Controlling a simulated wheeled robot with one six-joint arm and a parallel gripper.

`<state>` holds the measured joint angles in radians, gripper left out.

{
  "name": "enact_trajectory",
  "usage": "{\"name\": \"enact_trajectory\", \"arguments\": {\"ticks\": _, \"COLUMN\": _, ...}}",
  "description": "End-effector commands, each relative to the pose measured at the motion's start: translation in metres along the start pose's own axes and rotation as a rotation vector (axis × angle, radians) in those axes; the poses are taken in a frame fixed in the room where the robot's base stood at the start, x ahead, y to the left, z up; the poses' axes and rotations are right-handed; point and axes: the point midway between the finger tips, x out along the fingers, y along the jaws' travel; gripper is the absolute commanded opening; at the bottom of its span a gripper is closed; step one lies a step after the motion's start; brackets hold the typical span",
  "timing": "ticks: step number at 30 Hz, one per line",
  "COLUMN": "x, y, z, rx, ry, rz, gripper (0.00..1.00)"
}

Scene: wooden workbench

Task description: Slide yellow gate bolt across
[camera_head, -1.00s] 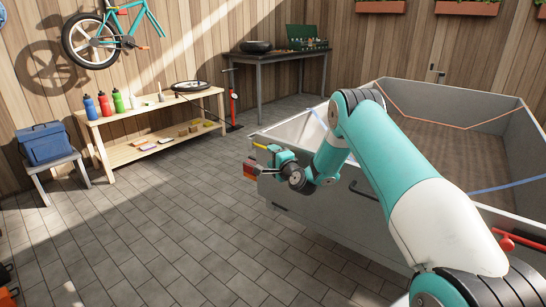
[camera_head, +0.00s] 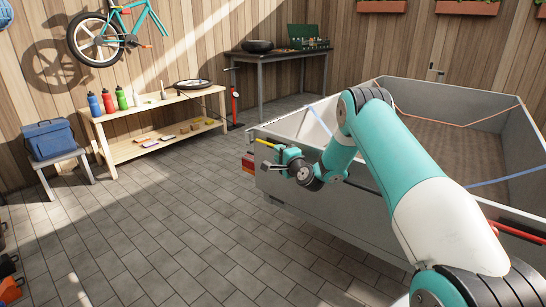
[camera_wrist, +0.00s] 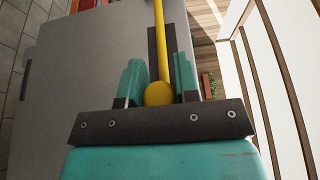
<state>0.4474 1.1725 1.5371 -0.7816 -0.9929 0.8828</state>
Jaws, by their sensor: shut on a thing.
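The yellow gate bolt (camera_head: 266,142) lies along the near left corner of the grey trailer (camera_head: 340,218). In the wrist view the bolt is a long yellow rod (camera_wrist: 163,45) with a round knob (camera_wrist: 158,94) at its near end. My gripper (camera_head: 280,158) is at the trailer's corner, at the bolt. In the wrist view its two teal fingers (camera_wrist: 158,76) stand on either side of the rod, close to the knob, shut on the bolt. In the head view the fingers are small and the knob cannot be made out.
A red lamp (camera_head: 248,163) sits on the trailer's left end. Red bars (camera_head: 520,231) show on its right. A wooden bench (camera_head: 150,150) with bottles stands at the left, and a dark table (camera_head: 275,58) stands behind. The paved floor (camera_head: 200,210) in front is open.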

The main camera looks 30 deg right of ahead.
Motion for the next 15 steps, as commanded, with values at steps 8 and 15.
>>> {"name": "enact_trajectory", "arguments": {"ticks": 8, "x": 0.003, "y": 0.0, "z": 0.008, "rx": -0.011, "ry": -0.001, "rz": -0.003, "gripper": 0.4}}
{"name": "enact_trajectory", "arguments": {"ticks": 15, "x": 0.005, "y": 0.0, "z": 0.014, "rx": -0.01, "ry": -0.01, "rz": -0.003, "gripper": 0.53}}
